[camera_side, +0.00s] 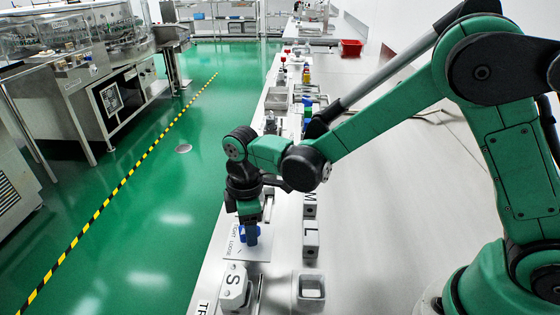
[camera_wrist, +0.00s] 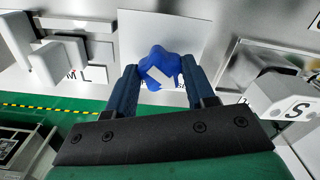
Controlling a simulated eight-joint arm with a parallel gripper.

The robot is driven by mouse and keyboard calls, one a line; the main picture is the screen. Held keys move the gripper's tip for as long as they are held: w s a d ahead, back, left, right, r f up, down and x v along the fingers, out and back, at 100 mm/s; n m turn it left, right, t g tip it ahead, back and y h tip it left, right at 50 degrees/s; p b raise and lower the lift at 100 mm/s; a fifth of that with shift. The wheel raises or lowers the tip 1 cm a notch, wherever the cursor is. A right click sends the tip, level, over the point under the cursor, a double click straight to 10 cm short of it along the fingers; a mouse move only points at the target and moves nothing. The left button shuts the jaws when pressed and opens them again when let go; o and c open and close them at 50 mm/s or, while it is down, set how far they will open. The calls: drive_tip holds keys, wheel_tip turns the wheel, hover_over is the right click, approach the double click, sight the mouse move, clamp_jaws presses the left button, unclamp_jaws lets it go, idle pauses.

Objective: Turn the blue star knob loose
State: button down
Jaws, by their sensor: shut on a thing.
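The white card (camera_side: 238,252) carries the words TIGHT and LOOSE at the bench's left edge. In the wrist view, the knob and fingers hide much of the card's lettering.
A block marked S (camera_side: 235,286) stands in front of the card. Several fixtures line the bench further back. The bench's right side is mostly clear beneath my arm.

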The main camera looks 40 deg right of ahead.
idle(0.4)
drive_tip(key=shift+c, duration=1.5)
unclamp_jaws()
drive_tip(key=shift+r, duration=2.85)
drive_tip(key=shift+d+r, duration=0.15)
drive_tip(key=shift+r, duration=0.05)
drive_tip(key=s+d+r+m+t, duration=0.5)
drive_tip(key=s+d+m+t, duration=0.2)
drive_tip(key=d+m, duration=0.4)
drive_tip(key=shift+s+d+r+m, duration=0.25)
drive_tip(key=shift+s+r+m, duration=0.25)
drive_tip(key=shift+m, duration=0.3)
